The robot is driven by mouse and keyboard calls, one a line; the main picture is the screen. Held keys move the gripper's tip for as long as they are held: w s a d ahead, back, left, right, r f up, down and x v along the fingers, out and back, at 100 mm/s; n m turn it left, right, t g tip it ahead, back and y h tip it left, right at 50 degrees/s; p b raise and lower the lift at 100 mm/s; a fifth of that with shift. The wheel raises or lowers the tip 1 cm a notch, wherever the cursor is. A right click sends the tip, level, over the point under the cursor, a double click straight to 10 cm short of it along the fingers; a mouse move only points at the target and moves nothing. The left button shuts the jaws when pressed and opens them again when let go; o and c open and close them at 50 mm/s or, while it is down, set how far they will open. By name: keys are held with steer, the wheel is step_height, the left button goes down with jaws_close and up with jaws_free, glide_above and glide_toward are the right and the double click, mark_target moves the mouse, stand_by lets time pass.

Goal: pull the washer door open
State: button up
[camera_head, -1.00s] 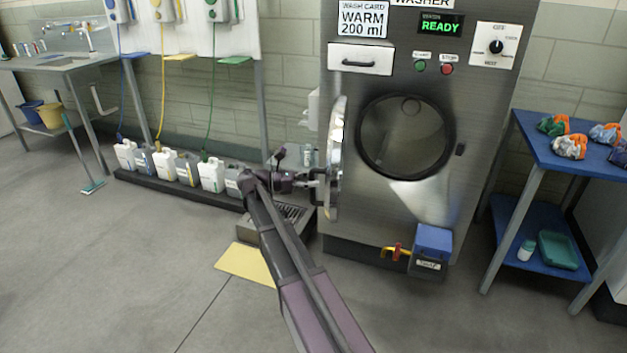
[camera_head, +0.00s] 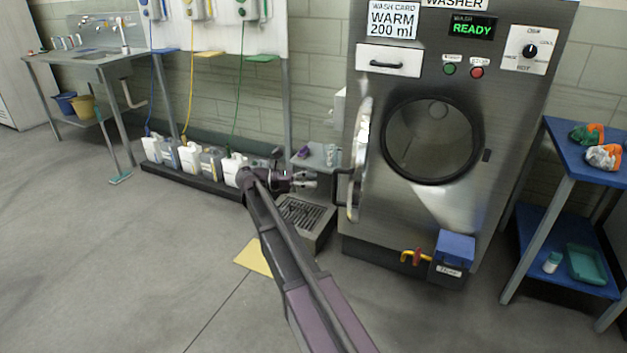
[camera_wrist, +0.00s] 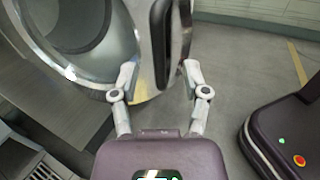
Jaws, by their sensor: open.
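The washer (camera_head: 470,200) stands right of centre in the head view. Its round metal door (camera_head: 361,150) is swung wide open to the left and seen nearly edge-on, so the drum opening (camera_head: 432,140) is uncovered. The dark door handle (camera_head: 343,188) sticks out from the door's left face. My gripper (camera_head: 312,180) is open and empty, just left of the handle with a small gap. In the wrist view, the handle (camera_wrist: 162,45) lies ahead of my gripper (camera_wrist: 160,70), roughly in line with the space between the spread fingertips; the door (camera_wrist: 100,40) fills the upper left.
A row of jugs (camera_head: 190,157) stands at left. A blue table (camera_head: 590,150) with cloth bundles is at right. A blue box (camera_head: 456,248) sits at the washer's lower front. Foreground floor is clear.

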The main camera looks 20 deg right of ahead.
steer(key=shift+s+f, duration=0.1)
steer(key=c, duration=0.7)
steer(key=shift+s+d+f, duration=0.15)
steer(key=shift+s+f, duration=0.05)
jaws_close()
steer(key=s+a+f+m+t+y, duration=0.2)
steer(key=s+f+m+t+y, duration=0.15)
steer(key=s+f+y, duration=0.35)
steer(key=s+a+f+m+t+y, duration=0.25)
steer(key=s+f+m+y, duration=0.25)
steer(key=s+f, duration=0.4)
steer(key=s+a+f+m+y, duration=0.2)
steer(key=s+a+m+y, duration=0.2)
steer(key=a, duration=0.3)
steer(key=shift+s+a+m+y, duration=0.2)
steer(key=shift+s+m+y, duration=0.2)
steer(key=shift+s+m, duration=0.25)
